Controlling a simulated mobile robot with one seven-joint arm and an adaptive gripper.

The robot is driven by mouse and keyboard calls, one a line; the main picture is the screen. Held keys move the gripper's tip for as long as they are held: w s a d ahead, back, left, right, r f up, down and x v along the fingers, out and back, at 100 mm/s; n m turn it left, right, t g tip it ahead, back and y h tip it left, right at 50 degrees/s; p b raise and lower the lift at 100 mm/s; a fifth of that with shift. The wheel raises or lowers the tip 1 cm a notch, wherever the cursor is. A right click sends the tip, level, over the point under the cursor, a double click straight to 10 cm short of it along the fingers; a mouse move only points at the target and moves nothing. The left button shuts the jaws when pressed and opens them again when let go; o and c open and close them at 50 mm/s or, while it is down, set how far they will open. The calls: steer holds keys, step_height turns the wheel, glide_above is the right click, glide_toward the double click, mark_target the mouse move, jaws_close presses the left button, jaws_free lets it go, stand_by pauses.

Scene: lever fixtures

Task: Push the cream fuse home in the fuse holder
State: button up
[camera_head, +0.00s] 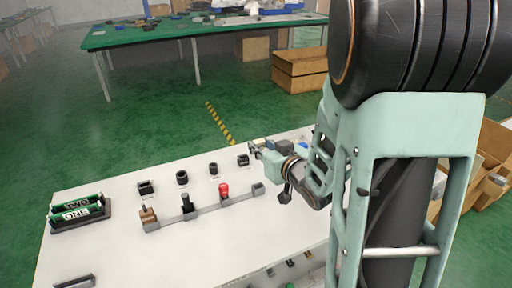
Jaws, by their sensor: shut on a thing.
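My gripper (254,151) is at the far right end of a row of small dark sockets on the white table. It is shut, with its fingertips close beside the rightmost socket (243,160). The cream fuse is too small and covered by the fingers to make out clearly; what is between them appears to be it. I cannot tell how deep it sits or whether it touches the socket. The other sockets (182,177) run to the left. Which of these is the fuse holder is not clear.
A grey rack (205,209) in front of the sockets bears a brown piece (148,215), a black piece (186,203) and a red piece (223,190); its right end looks empty. The table's front middle is clear.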

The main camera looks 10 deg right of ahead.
steer(key=shift+s+d+r+b, duration=0.15)
steer(key=shift+s+r+b, duration=0.05)
steer(key=shift+s+b, duration=0.2)
steer(key=shift+w+r+p, duration=0.2)
steer(key=shift+w+p, duration=0.15)
steer(key=shift+p, duration=0.15)
steer(key=w+a+f+p, duration=0.1)
steer(key=w+p, duration=0.3)
steer(key=w, duration=0.2)
steer(key=w+a+f+g+p, duration=0.1)
steer(key=w+f+p, duration=0.1)
steer(key=w+p, duration=0.3)
steer(key=shift+w+a, duration=0.4)
steer(key=shift+w, duration=0.7)
steer(key=shift+f, duration=0.15)
step_height(320, 180, down, 6)
steer(key=b, duration=0.6)
steer(key=shift+b, duration=0.85)
